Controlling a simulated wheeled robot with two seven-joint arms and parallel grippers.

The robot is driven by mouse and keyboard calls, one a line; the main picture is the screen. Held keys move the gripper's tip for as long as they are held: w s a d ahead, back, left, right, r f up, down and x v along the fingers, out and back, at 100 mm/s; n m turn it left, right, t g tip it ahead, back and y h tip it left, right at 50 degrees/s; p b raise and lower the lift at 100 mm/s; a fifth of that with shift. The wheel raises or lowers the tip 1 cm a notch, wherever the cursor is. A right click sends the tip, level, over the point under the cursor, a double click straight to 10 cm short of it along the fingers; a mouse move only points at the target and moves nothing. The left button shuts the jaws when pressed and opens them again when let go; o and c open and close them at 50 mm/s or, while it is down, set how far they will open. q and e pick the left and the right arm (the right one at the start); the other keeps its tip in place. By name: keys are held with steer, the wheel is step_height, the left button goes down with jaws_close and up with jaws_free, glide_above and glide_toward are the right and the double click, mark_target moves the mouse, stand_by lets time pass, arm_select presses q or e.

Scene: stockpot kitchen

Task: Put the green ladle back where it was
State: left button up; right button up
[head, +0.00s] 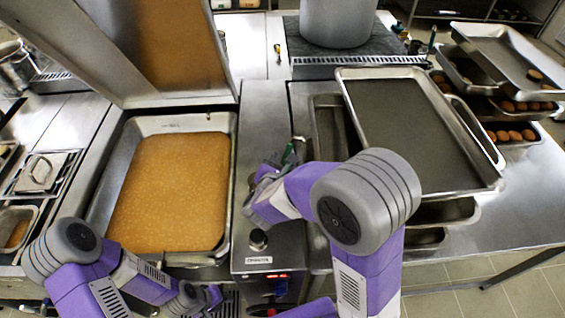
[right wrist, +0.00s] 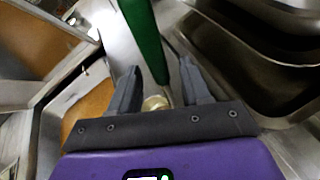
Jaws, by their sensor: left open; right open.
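The green ladle shows as a green handle (right wrist: 146,38) in the right wrist view. It runs from the top edge down to just beyond the gap between my right gripper's fingers. My right gripper (right wrist: 156,82) is open, with the handle's lower end in line between its fingertips; I cannot tell if they touch. In the head view a bit of green handle (head: 289,152) shows at my right gripper (head: 277,165), over the strip between the fryer and the trays. The ladle's bowl is hidden. My left gripper (head: 207,299) is open and empty, low at the front of the fryer.
An open fryer (head: 228,210) holds orange-brown contents, its raised lid (head: 150,40) behind. A large empty tray (head: 400,130) lies to the right over other pans. Trays with round brown items (head: 515,134) stand far right. A grey pot (head: 338,22) stands at the back.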

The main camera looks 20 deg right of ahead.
steer(key=shift+r, duration=0.15)
steer(key=p+v, duration=0.2)
steer(key=v, duration=1)
